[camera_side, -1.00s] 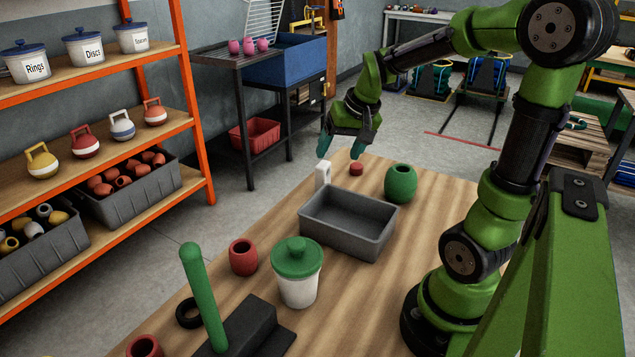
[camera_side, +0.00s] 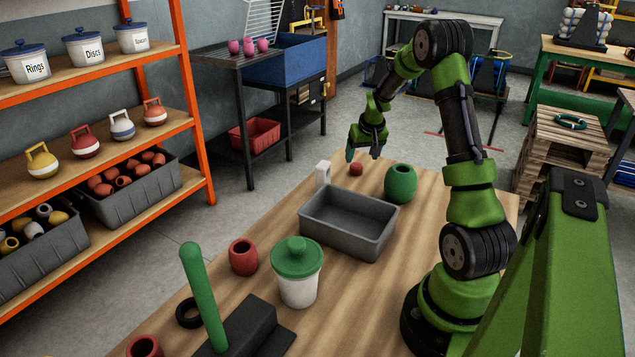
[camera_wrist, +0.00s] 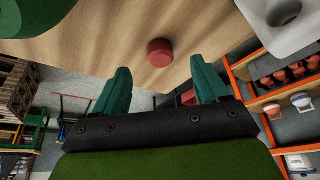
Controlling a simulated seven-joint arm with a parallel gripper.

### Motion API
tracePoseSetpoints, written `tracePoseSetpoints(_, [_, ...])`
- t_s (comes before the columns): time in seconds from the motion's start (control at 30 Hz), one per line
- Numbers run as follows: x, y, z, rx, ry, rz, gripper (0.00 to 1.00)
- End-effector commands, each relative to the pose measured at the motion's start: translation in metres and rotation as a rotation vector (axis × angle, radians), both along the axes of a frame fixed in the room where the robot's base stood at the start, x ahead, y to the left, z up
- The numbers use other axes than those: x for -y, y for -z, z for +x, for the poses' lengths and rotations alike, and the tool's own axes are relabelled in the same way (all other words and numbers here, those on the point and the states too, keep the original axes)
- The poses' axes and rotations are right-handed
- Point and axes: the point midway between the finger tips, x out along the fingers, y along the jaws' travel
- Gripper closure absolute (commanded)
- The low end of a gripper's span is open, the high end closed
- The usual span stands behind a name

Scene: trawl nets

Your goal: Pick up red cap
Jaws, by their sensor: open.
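The red cap (camera_side: 356,169) is a small round disc lying on the wooden table (camera_side: 440,215) near its far edge. In the wrist view the red cap (camera_wrist: 160,52) sits ahead of the fingertips, roughly midway between them. My gripper (camera_side: 363,153) is open and empty, just above and behind the cap in the side view. Its two teal fingers (camera_wrist: 161,78) are spread apart in the wrist view, and neither touches the cap.
A grey tray (camera_side: 335,239) lies in front. A red pot (camera_side: 243,257) and a green-lidded white jar (camera_side: 299,288) stand nearer the camera.

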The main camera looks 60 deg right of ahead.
Motion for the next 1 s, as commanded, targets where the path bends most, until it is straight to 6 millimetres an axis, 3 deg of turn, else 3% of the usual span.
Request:
tracePoseSetpoints(0.6, [0.024, 0.06, 0.021, 0.001, 0.001, 0.002, 0.26])
tracePoseSetpoints(0.87, [0.026, 0.063, 0.022, 0.002, 0.002, -0.001, 0.26])
tracePoseSetpoints(1.0, [0.026, 0.062, 0.022, 0.001, 0.002, 0.0, 0.45])
